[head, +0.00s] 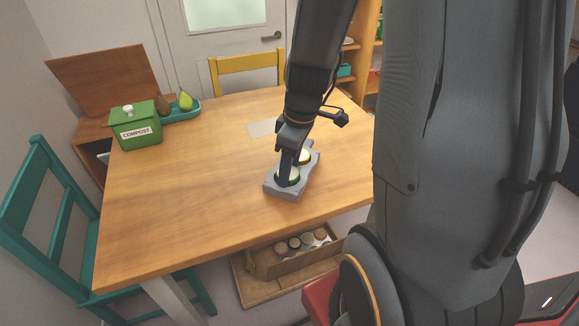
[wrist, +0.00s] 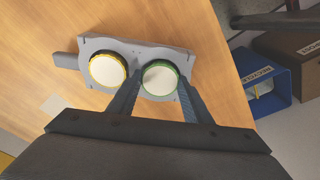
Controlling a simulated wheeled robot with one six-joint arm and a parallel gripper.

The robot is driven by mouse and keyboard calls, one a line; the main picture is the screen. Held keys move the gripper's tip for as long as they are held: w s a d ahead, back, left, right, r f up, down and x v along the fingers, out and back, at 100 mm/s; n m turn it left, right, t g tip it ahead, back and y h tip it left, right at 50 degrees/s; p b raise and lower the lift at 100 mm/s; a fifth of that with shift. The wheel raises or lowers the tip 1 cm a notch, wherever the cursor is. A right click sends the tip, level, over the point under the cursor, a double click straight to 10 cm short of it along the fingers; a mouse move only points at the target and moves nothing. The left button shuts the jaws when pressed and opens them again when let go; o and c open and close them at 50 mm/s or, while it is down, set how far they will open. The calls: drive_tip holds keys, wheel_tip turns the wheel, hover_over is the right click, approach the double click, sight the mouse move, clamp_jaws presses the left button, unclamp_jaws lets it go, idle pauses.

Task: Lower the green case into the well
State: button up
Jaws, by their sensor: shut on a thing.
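The green case (wrist: 161,78), round with a pale top and a green rim, is between the two fingers of my gripper (wrist: 160,88) in the wrist view. My gripper is shut on it, one finger on each side. It is over the right-hand well of a grey holder (wrist: 136,50); I cannot tell how deep it sits. A yellow-rimmed round case (wrist: 108,69) sits in the holder's other well. In the head view my gripper (head: 287,172) points down at the near end of the grey holder (head: 273,187), partly hiding the green case.
The holder lies on a wooden table (head: 190,200) with clear wood around it. A green compost box (head: 136,131) and a teal tray (head: 187,111) with pears stand at the far left. A blue bin (wrist: 262,88) stands on the floor beyond the table edge.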

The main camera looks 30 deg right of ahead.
sight(293, 174)
drive_tip(key=o, duration=1.1)
drive_tip(key=shift+s+d+r, duration=0.15)
drive_tip(key=shift+r, duration=1.15)
drive_tip(key=shift+s+d+r, duration=0.1)
drive_tip(key=shift+r, duration=1.2)
drive_tip(key=shift+s+d+r, duration=0.15)
drive_tip(key=shift+r, duration=1.15)
drive_tip(key=s+a+f+m+g+h+p, duration=0.1)
drive_tip(key=s+a+m+p, duration=0.1)
drive_tip(key=s+a+m, duration=0.5)
drive_tip(key=shift+s+m, duration=0.65)
drive_tip(key=shift+m, duration=0.15)
